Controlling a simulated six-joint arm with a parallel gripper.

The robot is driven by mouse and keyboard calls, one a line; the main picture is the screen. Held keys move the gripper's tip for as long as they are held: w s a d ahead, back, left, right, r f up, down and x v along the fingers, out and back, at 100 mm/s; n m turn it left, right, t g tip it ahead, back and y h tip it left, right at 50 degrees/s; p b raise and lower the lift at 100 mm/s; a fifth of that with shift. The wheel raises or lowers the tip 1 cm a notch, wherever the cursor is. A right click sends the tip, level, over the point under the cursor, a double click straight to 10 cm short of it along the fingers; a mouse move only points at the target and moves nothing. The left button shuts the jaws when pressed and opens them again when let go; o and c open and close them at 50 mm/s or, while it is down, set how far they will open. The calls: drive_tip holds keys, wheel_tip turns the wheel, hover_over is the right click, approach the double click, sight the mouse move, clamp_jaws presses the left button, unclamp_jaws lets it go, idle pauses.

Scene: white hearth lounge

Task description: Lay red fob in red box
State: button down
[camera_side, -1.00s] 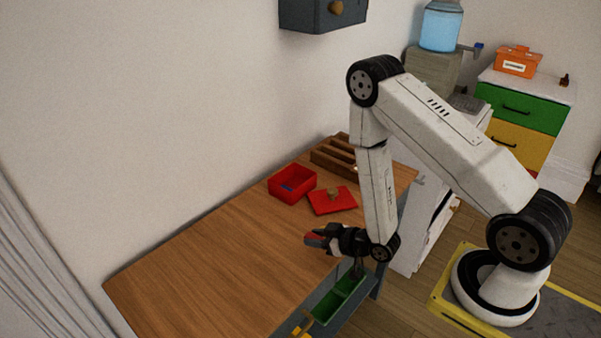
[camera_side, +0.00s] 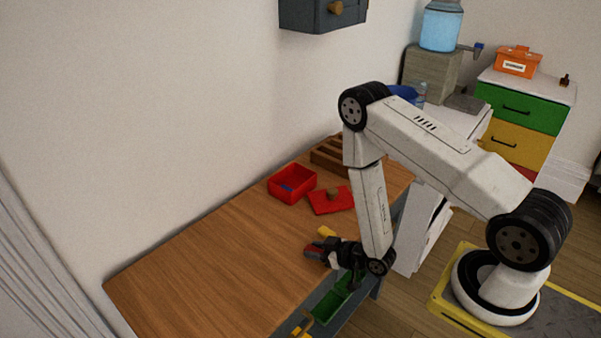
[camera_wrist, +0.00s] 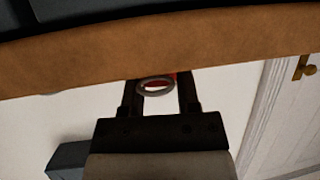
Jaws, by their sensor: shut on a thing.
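My gripper (camera_side: 316,252) is shut on the red fob (camera_side: 311,251), over the near right part of the wooden table. In the wrist view the fob (camera_wrist: 172,77) shows as a bit of red with a grey ring between the fingers (camera_wrist: 158,92); most of it is hidden. The red box (camera_side: 291,186) stands open on the table, farther back than my gripper, with something blue (camera_side: 287,188) inside. A red lid (camera_side: 328,204) with a brown knob lies beside the box, on its right.
A yellow object (camera_side: 326,231) lies on the table just behind my gripper. A drawer with green compartments (camera_side: 328,306) stands open below the table's front edge. A brown slotted rack (camera_side: 331,157) is behind the lid. The table's left half (camera_side: 205,270) is clear.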

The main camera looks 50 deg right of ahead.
drive_tip(key=shift+f, duration=0.2)
drive_tip(key=shift+c, duration=1.7)
unclamp_jaws()
drive_tip(key=shift+s, duration=0.1)
drive_tip(key=v, duration=0.7)
drive_tip(key=shift+s, duration=0.35)
drive_tip(key=shift+w, duration=0.15)
